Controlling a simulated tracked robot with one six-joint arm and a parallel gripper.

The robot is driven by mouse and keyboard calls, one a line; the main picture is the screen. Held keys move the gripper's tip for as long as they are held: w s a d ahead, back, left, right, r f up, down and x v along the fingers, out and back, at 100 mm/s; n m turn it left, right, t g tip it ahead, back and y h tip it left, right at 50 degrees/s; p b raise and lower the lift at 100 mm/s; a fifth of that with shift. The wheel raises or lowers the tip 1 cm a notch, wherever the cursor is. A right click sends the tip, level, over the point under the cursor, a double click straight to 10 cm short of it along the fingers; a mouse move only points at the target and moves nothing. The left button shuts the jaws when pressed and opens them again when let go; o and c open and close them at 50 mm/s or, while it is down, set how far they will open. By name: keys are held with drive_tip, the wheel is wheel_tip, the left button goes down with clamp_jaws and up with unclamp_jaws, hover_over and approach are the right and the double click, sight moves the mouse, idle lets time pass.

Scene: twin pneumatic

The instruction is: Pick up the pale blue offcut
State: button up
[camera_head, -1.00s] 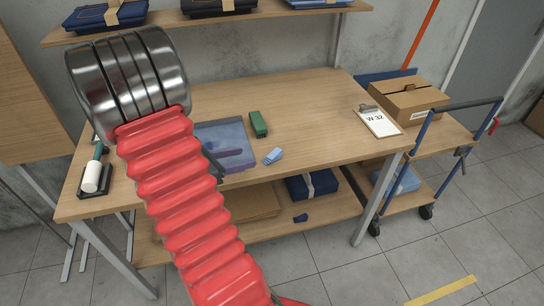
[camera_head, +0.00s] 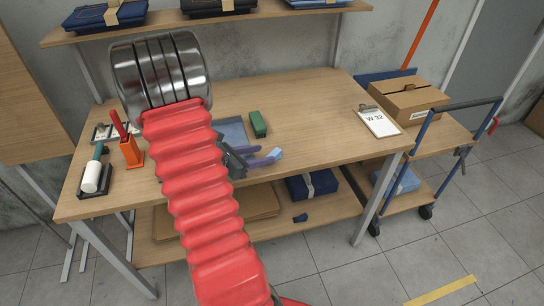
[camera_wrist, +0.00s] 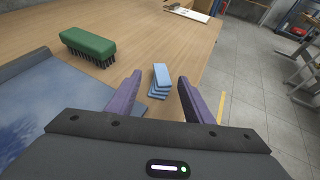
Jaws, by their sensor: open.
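The pale blue offcut (camera_head: 277,153) is a small layered blue piece on the workbench, near its front edge. In the wrist view the offcut (camera_wrist: 160,82) lies between and a little beyond the two purple fingers. My gripper (camera_wrist: 158,82) is open, with one finger on each side of it in that view. In the head view my gripper (camera_head: 266,158) reaches right from behind my red arm sleeve, with its fingers at the offcut. The fingers partly cover the offcut there. I cannot tell whether they touch it.
A green brush (camera_head: 258,124) lies behind the offcut. A blue sheet or tray (camera_head: 233,131) lies to the left, partly hidden by my arm. A clipboard (camera_head: 378,122) lies at right.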

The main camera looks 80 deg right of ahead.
sight(272, 154)
drive_tip(key=shift+x, duration=2.6)
drive_tip(key=shift+a+f, duration=0.1)
drive_tip(key=shift+a, duration=0.05)
drive_tip(key=shift+c, duration=0.5)
drive_tip(key=c, duration=1)
wheel_tip(272, 154, up, 10)
drive_tip(key=shift+s, duration=0.1)
